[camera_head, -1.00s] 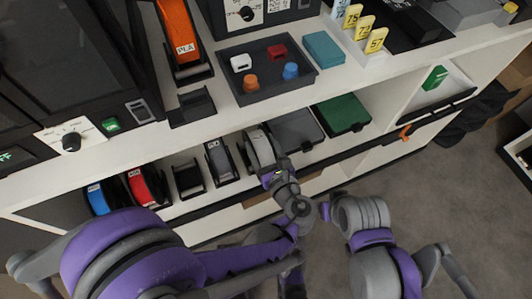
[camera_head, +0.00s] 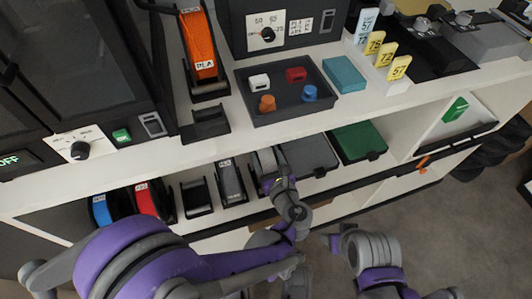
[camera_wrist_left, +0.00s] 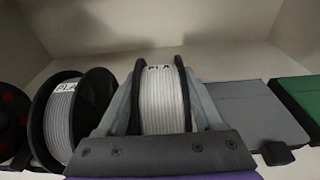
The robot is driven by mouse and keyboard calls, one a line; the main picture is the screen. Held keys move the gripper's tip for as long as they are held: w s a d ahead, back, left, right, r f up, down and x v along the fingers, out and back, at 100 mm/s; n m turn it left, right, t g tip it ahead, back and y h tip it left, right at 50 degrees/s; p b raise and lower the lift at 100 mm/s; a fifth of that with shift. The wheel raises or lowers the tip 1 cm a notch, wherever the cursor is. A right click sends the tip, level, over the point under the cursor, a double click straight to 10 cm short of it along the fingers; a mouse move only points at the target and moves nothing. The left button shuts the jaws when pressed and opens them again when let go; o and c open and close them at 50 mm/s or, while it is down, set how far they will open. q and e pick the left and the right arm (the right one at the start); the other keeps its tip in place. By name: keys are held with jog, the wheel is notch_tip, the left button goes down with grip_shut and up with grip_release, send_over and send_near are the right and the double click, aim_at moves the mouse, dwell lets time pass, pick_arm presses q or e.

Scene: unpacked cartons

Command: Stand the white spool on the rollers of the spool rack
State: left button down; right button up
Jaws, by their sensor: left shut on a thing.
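The white spool (camera_wrist_left: 164,108), with black flanges and a PLA label, stands upright on the lower shelf in the left wrist view. In the head view the white spool (camera_head: 266,160) is partly hidden by my left gripper (camera_head: 271,177). The left gripper's grey fingers (camera_wrist_left: 163,90) lie along both sides of the spool and are shut on it. Whether it touches the shelf cannot be told. An empty black spool rack (camera_head: 205,123) sits on the counter in front of an orange spool; its rollers are too small to make out.
A grey spool (camera_wrist_left: 62,115) stands close left of the held one; a grey bin (camera_wrist_left: 255,110) is close right. The counter (camera_head: 165,157) overhangs the shelf.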

pick_arm(q)
jog(key=shift+f, duration=0.1)
grip_release()
jog(key=shift+s, duration=0.15)
jog(key=p+v, duration=0.2)
jog(key=v, duration=0.8)
jog(key=shift+s, duration=0.3)
jog(key=shift+d, duration=0.1)
